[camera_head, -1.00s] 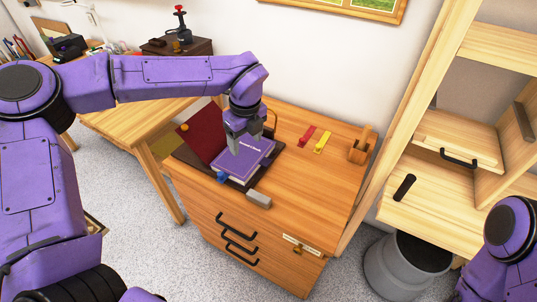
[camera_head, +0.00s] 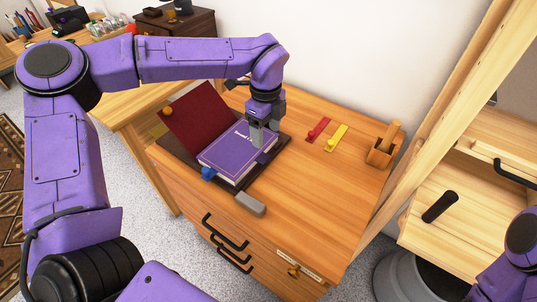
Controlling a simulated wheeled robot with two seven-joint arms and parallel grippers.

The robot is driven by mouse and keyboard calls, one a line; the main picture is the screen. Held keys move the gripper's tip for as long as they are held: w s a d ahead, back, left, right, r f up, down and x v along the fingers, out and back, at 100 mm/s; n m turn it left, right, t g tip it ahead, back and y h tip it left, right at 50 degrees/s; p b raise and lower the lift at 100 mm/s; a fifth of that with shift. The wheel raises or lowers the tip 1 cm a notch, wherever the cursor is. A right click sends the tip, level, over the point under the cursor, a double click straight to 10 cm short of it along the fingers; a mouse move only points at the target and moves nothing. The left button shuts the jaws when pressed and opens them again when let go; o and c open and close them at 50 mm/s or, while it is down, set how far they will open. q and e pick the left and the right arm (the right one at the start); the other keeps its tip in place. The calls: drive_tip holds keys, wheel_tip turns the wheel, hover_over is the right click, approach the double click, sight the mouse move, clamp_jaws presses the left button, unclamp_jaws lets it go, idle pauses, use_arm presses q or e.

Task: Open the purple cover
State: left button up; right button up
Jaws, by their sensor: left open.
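The purple cover (camera_head: 232,157) lies shut on a thick book, with white page edges showing along its front side. A blue tab (camera_head: 208,173) sticks out at the book's front left corner, and a small purple tab (camera_head: 263,158) shows at its right edge. The book lies on a dark board, beside a dark red panel (camera_head: 200,121) with an orange knob. My left gripper (camera_head: 258,141) points down at the cover's back right part and hides some of its title. It is open; whether its fingertips touch the cover I cannot tell. My right gripper is out of view.
A grey block (camera_head: 250,204) lies in front of the book on the wooden cabinet top (camera_head: 305,185). Red (camera_head: 318,130) and yellow (camera_head: 335,138) strips and a wooden holder (camera_head: 382,152) stand behind, to the right. A shelf unit rises at right. The cabinet's front right top is clear.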

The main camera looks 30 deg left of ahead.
sight(266, 159)
use_arm(q)
wheel_tip(266, 159, down, 9)
drive_tip(key=shift+s+r, duration=0.1)
drive_tip(key=shift+s, duration=0.05)
clamp_jaws()
drive_tip(key=shift+p, duration=0.3)
